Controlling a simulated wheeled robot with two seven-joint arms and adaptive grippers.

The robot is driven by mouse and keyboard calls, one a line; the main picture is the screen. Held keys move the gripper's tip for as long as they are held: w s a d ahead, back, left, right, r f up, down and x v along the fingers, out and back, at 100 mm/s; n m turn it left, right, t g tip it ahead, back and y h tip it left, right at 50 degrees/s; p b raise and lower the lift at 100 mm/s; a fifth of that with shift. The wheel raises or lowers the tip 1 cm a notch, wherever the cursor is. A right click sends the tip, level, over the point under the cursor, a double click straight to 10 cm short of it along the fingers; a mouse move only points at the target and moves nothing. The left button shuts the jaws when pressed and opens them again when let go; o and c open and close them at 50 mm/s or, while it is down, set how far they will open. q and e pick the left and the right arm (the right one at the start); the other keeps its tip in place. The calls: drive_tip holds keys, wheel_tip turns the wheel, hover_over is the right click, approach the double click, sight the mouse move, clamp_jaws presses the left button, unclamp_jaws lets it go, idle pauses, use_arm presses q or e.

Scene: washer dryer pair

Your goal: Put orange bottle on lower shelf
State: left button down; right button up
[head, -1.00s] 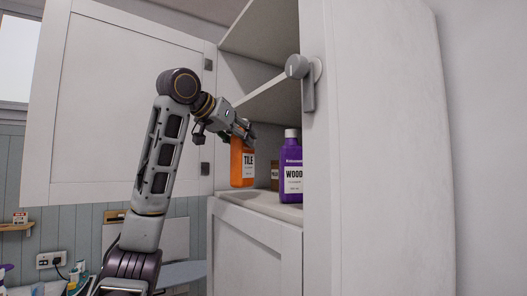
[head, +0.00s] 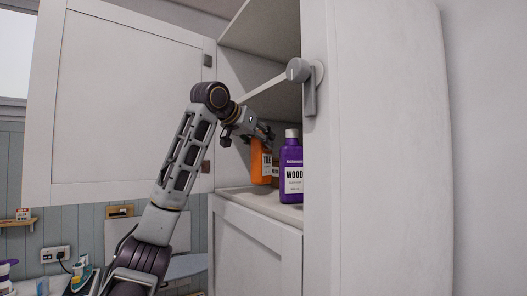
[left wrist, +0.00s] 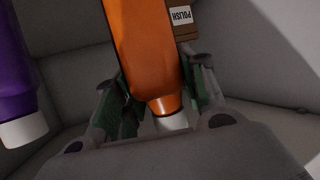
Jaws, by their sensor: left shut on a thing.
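An orange bottle (head: 261,165) with a TILE label is inside the open cabinet, just above or on the lower shelf (head: 262,200); I cannot tell if its base touches. My left gripper (head: 262,135) is shut on its top end. In the left wrist view, the orange bottle (left wrist: 150,50) runs between the two fingers (left wrist: 162,100), its white cap close to the palm. A purple WOOD bottle (head: 291,170) with a white cap stands to its right. The right gripper is not in view.
A small brown POLISH container (left wrist: 182,18) is behind the orange bottle. The upper shelf (head: 275,95) is above my gripper. The open door (head: 130,100) is at left; the cabinet side with a grey handle (head: 309,88) is at right.

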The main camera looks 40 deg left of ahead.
sight(264, 151)
use_arm(q)
drive_tip(key=shift+r, duration=0.1)
drive_tip(key=shift+w+a+p, duration=0.1)
drive_tip(key=shift+w+p, duration=0.2)
drive_tip(key=shift+w, duration=0.45)
drive_tip(key=shift+s+f, duration=0.1)
drive_tip(key=shift+f, duration=1.7)
drive_tip(key=c, duration=0.9)
unclamp_jaws()
drive_tip(key=shift+f, duration=0.1)
drive_tip(key=shift+o, duration=0.2)
